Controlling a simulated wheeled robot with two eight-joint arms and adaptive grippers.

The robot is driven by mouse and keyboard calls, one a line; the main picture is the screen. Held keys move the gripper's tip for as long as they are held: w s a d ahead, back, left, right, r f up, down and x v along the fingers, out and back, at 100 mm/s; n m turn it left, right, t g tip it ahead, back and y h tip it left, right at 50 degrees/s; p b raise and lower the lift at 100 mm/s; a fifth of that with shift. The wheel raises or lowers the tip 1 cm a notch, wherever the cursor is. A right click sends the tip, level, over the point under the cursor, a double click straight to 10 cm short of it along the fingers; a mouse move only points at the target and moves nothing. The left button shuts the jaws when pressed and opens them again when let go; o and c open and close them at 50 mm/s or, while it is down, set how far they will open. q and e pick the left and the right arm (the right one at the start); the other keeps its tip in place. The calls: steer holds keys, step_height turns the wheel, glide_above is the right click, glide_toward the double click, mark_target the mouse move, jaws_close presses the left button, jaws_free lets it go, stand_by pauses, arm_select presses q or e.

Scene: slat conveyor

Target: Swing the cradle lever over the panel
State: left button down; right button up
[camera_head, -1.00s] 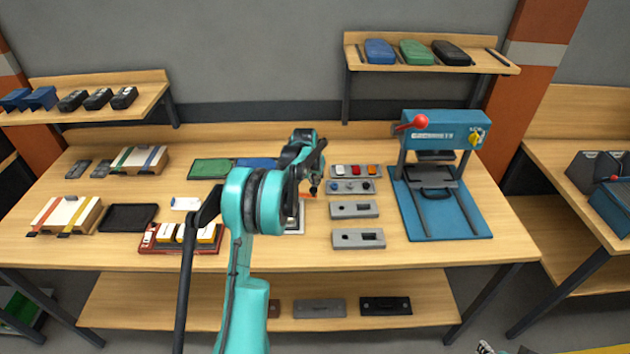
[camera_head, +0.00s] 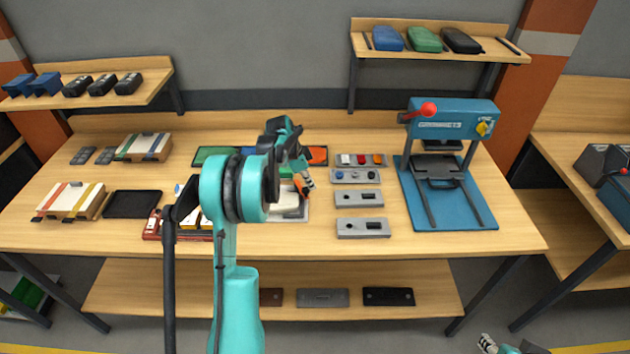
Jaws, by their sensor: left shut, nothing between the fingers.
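The cradle (camera_head: 300,215) is a pale grey fixture in the middle of the table, partly hidden behind my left arm. A light panel (camera_head: 287,203) lies in it. A small orange part (camera_head: 301,191), which looks like the lever, shows at the cradle's back right; its exact pose is hard to tell. My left gripper (camera_head: 308,182) is shut and empty, just above and beside that orange part; I cannot tell whether they touch. My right gripper (camera_head: 487,343) shows only partly at the bottom edge, away from the table; its jaws are unclear.
Grey control boxes (camera_head: 359,198) stand right of the cradle. A blue press (camera_head: 452,120) with a red-knobbed handle stands farther right. A red tray (camera_head: 152,226) and a black tray (camera_head: 132,204) lie left. Green (camera_head: 212,156) and orange (camera_head: 318,155) flat pieces lie behind.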

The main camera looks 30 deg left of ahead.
arm_select(q)
steer(key=shift+s+a+m+g, duration=0.3)
steer(key=shift+s+a+m, duration=0.2)
steer(key=shift+s+m, duration=0.5)
steer(key=shift+s+a, duration=0.45)
steer(key=shift+a, duration=0.05)
arm_select(e)
steer(key=shift+f, duration=0.15)
arm_select(q)
steer(key=shift+s+a, duration=0.1)
steer(key=w+d+r, duration=0.1)
steer(key=w+d, duration=0.1)
steer(key=d, duration=0.2)
step_height(320, 180, up, 9)
steer(key=p, duration=0.2)
glide_above(304, 191)
steer(key=shift+s+a, duration=0.25)
steer(key=shift+s, duration=0.1)
arm_select(e)
steer(key=shift+s+a+r, duration=0.15)
steer(key=shift+a+r, duration=0.05)
steer(key=shift+r, duration=0.3)
steer(key=shift+s+a+r, duration=0.15)
steer(key=shift+r, duration=0.35)
